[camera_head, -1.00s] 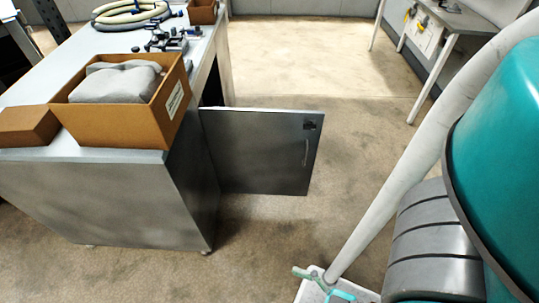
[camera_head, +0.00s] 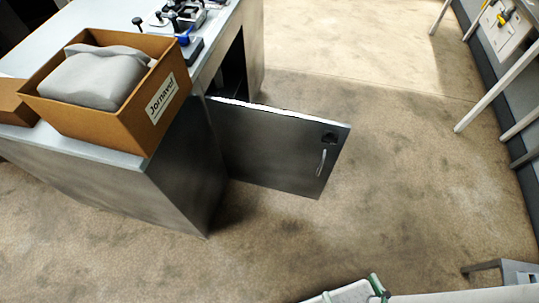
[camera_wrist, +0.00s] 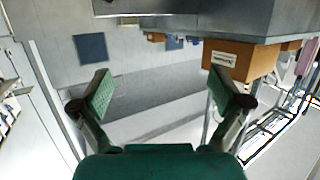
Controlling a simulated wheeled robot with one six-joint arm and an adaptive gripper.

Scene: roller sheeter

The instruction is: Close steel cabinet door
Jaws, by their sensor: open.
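The steel cabinet (camera_head: 110,185) stands at the left in the head view. Its grey door (camera_head: 275,150) is swung wide open and sticks out to the right from the cabinet's side. A curved handle (camera_head: 321,163) sits near the door's free edge, below a dark latch plate (camera_head: 329,138). Part of the dark interior (camera_head: 232,75) shows behind the door. My gripper (camera_wrist: 162,92) is open and empty in the wrist view, its green-padded fingers far apart. It touches nothing there. I cannot make out the door clearly in the wrist view.
A cardboard box (camera_head: 165,105) holding a grey bundle stands on the cabinet top; it also shows, upside down, in the wrist view (camera_wrist: 262,62). The floor (camera_head: 400,200) right of the door is clear. A white-legged table (camera_head: 490,95) stands at the right.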

